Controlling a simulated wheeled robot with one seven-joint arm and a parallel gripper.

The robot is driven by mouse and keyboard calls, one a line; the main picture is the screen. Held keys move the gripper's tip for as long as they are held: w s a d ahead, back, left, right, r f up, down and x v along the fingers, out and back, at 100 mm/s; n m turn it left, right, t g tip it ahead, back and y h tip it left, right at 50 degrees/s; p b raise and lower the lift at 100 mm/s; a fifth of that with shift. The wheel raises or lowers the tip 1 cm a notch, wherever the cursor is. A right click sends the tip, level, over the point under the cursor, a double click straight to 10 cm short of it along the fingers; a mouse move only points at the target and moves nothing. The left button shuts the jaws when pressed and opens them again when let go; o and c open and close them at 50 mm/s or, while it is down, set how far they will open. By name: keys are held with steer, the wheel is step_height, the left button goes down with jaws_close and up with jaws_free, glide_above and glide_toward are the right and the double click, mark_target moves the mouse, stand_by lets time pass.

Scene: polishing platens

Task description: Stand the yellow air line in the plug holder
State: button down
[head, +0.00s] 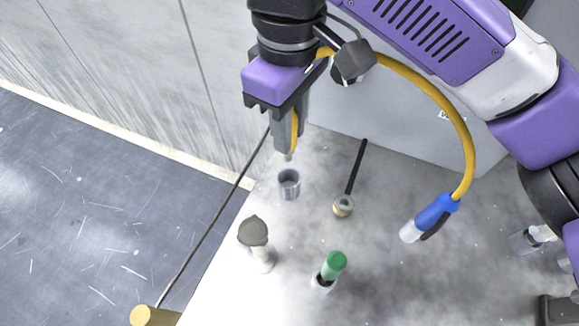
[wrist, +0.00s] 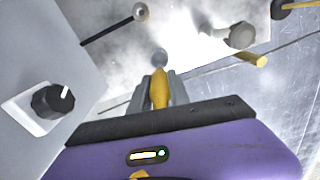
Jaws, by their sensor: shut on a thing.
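My gripper (head: 288,143) points down and is shut on the yellow air line (head: 460,125), with its yellow part between the fingers. A small grey tip shows below the fingers. The line arcs right from behind my gripper to a blue grip (head: 435,212) with a pale end, low over the table. The plug holder, a short grey open cup (head: 289,189), stands just below the tip, with a small gap seen in the head view. In the wrist view my gripper (wrist: 159,88) holds the yellow part (wrist: 159,90) upright; a grey round end beyond it may be tip or holder.
A grey-capped post (head: 253,232) and a green-topped piece (head: 334,264) stand in front of the holder. A brass ring on a black rod (head: 343,206) lies to its right. A panel with a black knob (wrist: 55,100) is close in the wrist view.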

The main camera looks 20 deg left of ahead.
mark_target(290, 160)
step_height(290, 160, down, 10)
steer(key=shift+f, duration=0.1)
stand_by(0.4)
steer(key=c, duration=1.2)
jaws_free()
steer(key=shift+f, duration=0.1)
step_height(290, 160, up, 12)
steer(key=shift+r, duration=0.15)
